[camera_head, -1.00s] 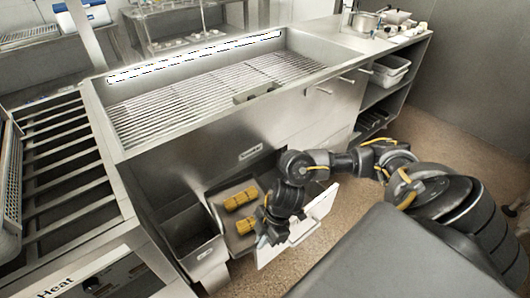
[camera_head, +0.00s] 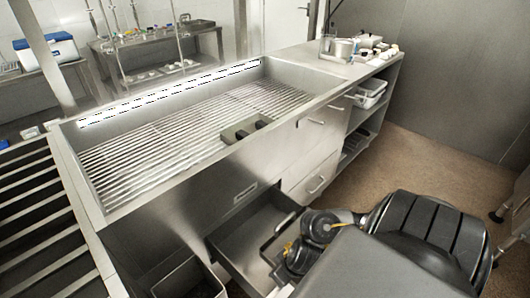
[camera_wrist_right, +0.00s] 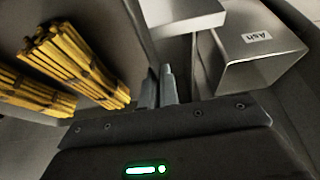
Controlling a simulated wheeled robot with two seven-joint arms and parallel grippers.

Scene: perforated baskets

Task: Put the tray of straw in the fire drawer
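The open fire drawer (camera_head: 233,248) juts from the front of the grill unit in the head view, and the part of its inside that shows looks empty. The straw tray (camera_wrist_right: 107,22) is at the left of the right wrist view, with yellow straw bundles (camera_wrist_right: 70,60) on it. My right gripper (camera_wrist_right: 160,82) has its fingers close together at the tray's edge and seems shut on it. In the head view my right arm comes in at the lower right; its gripper is hidden or below the frame. My left gripper is not in view.
An open metal ash bin (camera_head: 190,280) stands left of the drawer; its "Ash" label shows in the right wrist view (camera_wrist_right: 258,37). The grill grate (camera_head: 170,135) lies above. Closed drawers (camera_head: 312,170) and shelves are to the right. Brown floor (camera_head: 410,165) is clear at right.

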